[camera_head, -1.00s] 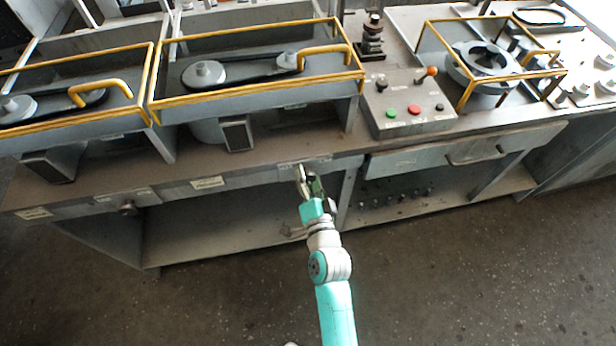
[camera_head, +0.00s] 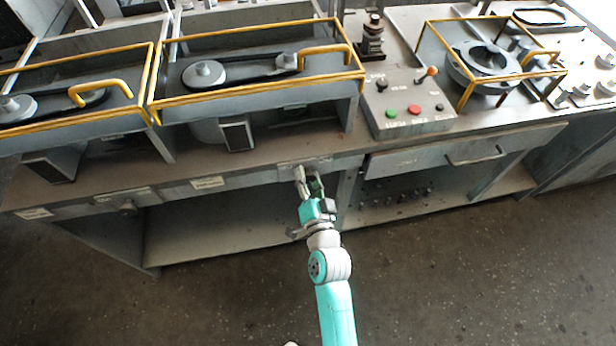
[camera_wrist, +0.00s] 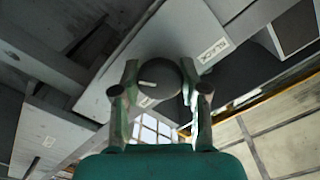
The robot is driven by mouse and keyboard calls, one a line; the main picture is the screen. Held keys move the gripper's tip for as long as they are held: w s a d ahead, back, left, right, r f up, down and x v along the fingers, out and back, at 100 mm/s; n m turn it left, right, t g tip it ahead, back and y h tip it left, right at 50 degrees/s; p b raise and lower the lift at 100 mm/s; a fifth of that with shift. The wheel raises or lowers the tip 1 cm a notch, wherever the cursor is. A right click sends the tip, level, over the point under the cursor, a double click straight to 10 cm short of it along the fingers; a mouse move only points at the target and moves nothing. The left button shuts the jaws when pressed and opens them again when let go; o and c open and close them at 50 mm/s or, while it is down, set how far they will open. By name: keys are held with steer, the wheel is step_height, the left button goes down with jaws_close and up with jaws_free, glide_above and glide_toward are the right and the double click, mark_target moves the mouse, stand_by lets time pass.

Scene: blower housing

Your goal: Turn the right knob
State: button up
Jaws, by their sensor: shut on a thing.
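The right knob (camera_wrist: 158,78) is a round dark grey knob with a short pale mark on its face. It sits between the two fingers of my gripper (camera_wrist: 159,72) in the wrist view, and the fingers are closed on its sides. In the head view my gripper (camera_head: 309,182) is at the front edge of the bench, under a small label. There the gripper hides the knob. Another dark knob (camera_head: 127,208) is on the same front panel, further left.
A control box (camera_head: 405,100) with green and red buttons stands on the bench. Yellow guard rails (camera_head: 255,92) surround the belt units. A drawer (camera_head: 435,158) is right of my gripper. The shelf space below is open, and the floor (camera_head: 450,280) in front is clear.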

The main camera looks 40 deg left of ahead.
steer(key=n, duration=1.9)
steer(key=shift+n, duration=0.3)
stand_by(0.4)
steer(key=o, duration=1.1)
steer(key=shift+o, duration=0.2)
